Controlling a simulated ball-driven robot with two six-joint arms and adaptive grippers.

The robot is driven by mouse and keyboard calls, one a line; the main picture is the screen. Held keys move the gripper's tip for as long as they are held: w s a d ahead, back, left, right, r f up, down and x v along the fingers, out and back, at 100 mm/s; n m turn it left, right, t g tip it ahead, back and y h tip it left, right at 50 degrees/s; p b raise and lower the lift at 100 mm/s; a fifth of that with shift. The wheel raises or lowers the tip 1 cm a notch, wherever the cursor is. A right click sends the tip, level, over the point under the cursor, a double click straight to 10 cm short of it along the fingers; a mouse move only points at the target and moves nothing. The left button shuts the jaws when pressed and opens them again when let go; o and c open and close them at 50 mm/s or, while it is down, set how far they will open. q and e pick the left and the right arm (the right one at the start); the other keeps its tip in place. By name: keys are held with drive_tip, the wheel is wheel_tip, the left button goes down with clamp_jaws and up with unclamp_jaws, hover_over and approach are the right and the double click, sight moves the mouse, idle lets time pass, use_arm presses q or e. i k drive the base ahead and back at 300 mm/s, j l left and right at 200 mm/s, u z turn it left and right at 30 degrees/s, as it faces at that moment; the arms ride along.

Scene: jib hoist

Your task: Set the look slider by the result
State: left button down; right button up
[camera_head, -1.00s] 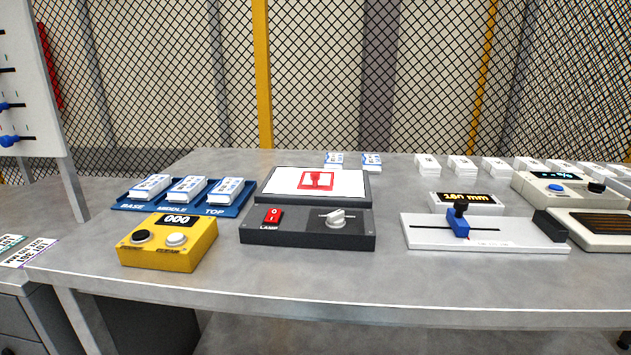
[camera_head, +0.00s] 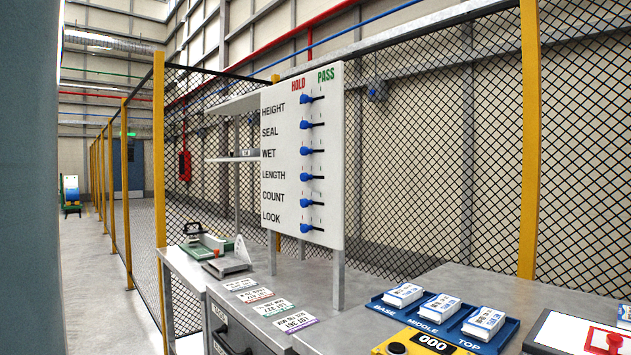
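A white upright board (camera_head: 285,170) stands at the back of the table in the camera_head view, with a red HOLD heading and a green PASS heading on top. Its rows read HEIGHT, SEAL, WET, LENGTH, COUNT and LOOK from top to bottom. The look slider (camera_head: 306,228) is a blue knob in the lowest row. The other blue knobs, such as the height slider (camera_head: 306,99), also sit at the left. Neither of my grippers is in view.
Several printed lot cards (camera_head: 257,295) lie before the board. A blue BASE, MIDDLE, TOP tray (camera_head: 392,311) holds white packs. A yellow counter box (camera_head: 405,341) reads 000. A green and grey device (camera_head: 203,244) stands left. A mesh fence (camera_head: 430,160) runs behind.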

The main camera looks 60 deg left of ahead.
sight(305, 227)
drive_tip(key=u, duration=1.95)
